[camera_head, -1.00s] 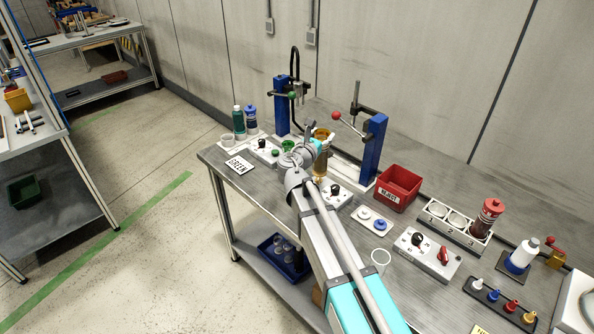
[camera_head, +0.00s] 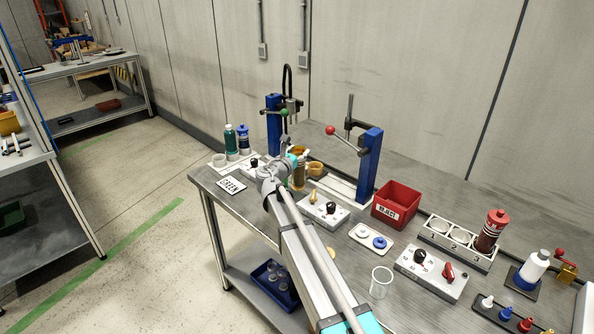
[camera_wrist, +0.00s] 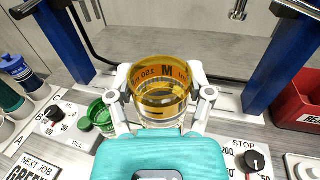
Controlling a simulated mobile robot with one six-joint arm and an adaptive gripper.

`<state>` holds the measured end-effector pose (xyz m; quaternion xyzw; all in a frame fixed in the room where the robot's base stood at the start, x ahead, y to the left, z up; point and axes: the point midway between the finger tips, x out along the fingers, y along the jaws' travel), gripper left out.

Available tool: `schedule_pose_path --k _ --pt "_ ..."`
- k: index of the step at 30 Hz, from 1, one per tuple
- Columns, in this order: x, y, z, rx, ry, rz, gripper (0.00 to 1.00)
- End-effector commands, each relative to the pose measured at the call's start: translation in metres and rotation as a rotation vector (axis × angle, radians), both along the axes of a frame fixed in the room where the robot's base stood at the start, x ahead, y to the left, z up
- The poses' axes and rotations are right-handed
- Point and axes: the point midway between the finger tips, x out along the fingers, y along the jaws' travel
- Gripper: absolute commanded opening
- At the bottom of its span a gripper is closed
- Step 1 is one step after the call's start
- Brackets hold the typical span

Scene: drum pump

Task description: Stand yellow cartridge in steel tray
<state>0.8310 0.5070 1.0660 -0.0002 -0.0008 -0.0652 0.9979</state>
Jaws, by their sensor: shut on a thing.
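My gripper (camera_wrist: 160,100) has its two fingers shut on the sides of a round, see-through amber vessel (camera_wrist: 160,72) marked M with a number scale. Its lower part looks clear. I cannot tell whether this is the yellow cartridge. In the head view my gripper is mostly hidden behind my wrist, near an upright amber cylinder (camera_head: 299,174) between the blue posts. The grey tray (camera_head: 452,250) with holes numbered 1, 2 and 3 lies at the right. A red-capped dark cartridge (camera_head: 489,232) stands at its right end, and the other holes look empty.
A red REJECT bin (camera_head: 397,204) stands between the posts and the tray. A STOP dial box (camera_wrist: 243,158) and a green cup (camera_wrist: 100,113) are close to my gripper. A second dial box (camera_head: 431,273) and a clear beaker (camera_head: 381,282) stand in front of the tray.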

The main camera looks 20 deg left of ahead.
Motion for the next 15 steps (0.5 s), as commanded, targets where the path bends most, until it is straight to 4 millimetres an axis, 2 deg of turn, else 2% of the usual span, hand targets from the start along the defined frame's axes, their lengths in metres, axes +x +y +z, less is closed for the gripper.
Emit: schedule_pose_path --k 1,5,15 --pt "0.0041 0.0044 -0.0094 0.000 0.000 0.000 0.06" --pt "0.0085 0.0096 -0.0168 0.000 0.000 0.000 0.06" --pt "0.0103 0.0121 -0.0186 0.000 0.000 0.000 0.06"
